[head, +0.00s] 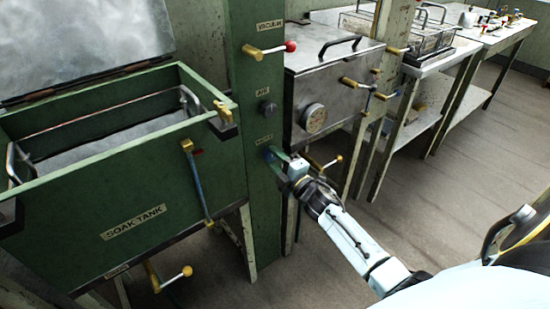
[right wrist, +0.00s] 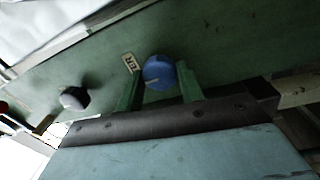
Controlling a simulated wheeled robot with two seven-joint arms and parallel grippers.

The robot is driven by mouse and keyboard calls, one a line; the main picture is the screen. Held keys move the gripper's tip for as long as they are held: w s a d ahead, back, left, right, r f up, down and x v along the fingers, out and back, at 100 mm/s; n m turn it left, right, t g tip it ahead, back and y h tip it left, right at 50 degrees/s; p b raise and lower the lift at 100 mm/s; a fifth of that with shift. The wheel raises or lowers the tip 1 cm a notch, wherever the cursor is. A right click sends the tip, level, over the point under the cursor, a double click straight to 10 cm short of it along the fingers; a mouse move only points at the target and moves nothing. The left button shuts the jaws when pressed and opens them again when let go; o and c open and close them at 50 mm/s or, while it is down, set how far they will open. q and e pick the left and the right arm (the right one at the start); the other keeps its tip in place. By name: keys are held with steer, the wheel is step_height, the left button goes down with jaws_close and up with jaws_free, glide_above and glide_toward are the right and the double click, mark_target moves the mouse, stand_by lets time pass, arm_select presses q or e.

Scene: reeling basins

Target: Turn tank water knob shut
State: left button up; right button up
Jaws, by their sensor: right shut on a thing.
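The blue water knob (head: 267,154) sits on the green post (head: 262,205), below a small label that reads as water. It also shows in the right wrist view (right wrist: 158,72), a round blue knob with a pale line across its face. My right gripper (head: 272,156) reaches it from the lower right. In the right wrist view its two green fingers (right wrist: 160,82) stand on either side of the knob, shut on it. The soak tank (head: 90,190), a green open box, is to the left of the post. My left gripper is not in view.
A grey air knob (head: 268,108) is above the water knob, and a red-tipped vacuum lever (head: 270,50) is higher. A steel cabinet (head: 320,75) with a gauge (head: 314,118) stands right of the post. Brass-ended levers (head: 167,277) stick out low. The floor (head: 440,210) at right is clear.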

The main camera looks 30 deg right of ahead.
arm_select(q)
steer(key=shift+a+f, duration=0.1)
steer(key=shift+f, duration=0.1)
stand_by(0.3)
arm_select(e)
steer(key=o, duration=1)
steer(key=shift+s, duration=0.2)
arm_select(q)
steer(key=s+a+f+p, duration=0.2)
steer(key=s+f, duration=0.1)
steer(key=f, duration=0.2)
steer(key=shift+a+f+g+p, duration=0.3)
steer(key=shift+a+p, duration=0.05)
arm_select(e)
steer(key=s, duration=0.8)
steer(key=s+d+f, duration=0.1)
steer(key=s, duration=0.4)
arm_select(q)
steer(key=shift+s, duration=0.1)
